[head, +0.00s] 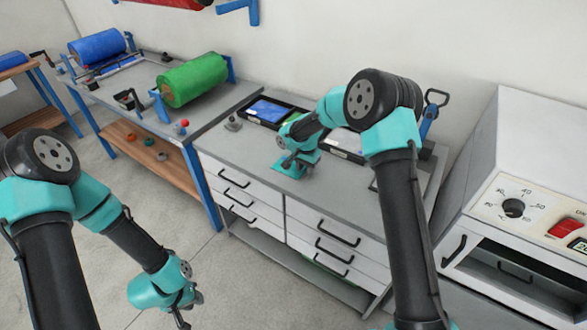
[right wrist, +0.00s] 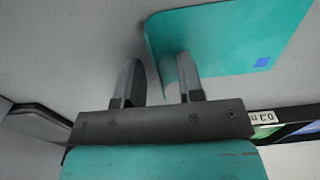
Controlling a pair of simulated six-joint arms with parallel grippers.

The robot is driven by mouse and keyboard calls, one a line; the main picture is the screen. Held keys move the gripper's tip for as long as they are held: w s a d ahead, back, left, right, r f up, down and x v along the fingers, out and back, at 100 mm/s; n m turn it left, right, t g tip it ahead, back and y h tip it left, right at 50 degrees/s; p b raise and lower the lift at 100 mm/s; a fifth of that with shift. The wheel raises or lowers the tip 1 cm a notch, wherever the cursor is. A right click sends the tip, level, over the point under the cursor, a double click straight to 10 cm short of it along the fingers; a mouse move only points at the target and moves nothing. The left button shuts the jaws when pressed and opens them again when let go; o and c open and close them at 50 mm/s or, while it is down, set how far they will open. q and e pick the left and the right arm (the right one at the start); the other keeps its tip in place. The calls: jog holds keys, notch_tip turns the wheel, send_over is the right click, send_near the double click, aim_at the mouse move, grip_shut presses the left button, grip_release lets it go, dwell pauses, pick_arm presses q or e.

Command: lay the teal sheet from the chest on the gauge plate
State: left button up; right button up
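The teal sheet (head: 291,173) lies on the grey top of the drawer chest (head: 237,152), under my right gripper (head: 287,161). In the right wrist view the teal sheet (right wrist: 232,35) is flat with a small blue mark near one edge. My right gripper (right wrist: 158,85) is open there. Its fingers are apart, with a sheet edge showing in the gap and one finger over the sheet. My left gripper (head: 186,312) hangs low over the floor, away from the chest; its fingers are too small to read. I cannot identify the gauge plate for certain; my right arm hides part of the chest top.
A dark tray (head: 262,123) with blue and green sheets is at the back of the chest. A tray with a pale sheet (head: 346,142) is behind my right arm. A grey knobbed weight (head: 233,124) stands at left. A white oven (head: 520,205) stands right.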

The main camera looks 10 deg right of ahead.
jog(key=shift+c, duration=0.3)
grip_shut()
jog(key=shift+r, duration=0.1)
jog(key=shift+r, duration=1.55)
jog(key=shift+s+a+r, duration=0.1)
jog(key=shift+s+r, duration=0.1)
jog(key=shift+s, duration=0.1)
jog(key=s+a+r, duration=0.1)
jog(key=s+a, duration=0.3)
jog(key=s, duration=1)
jog(key=shift+s+a+r, duration=0.15)
jog(key=shift+s+r, duration=0.05)
jog(key=shift+s, duration=0.2)
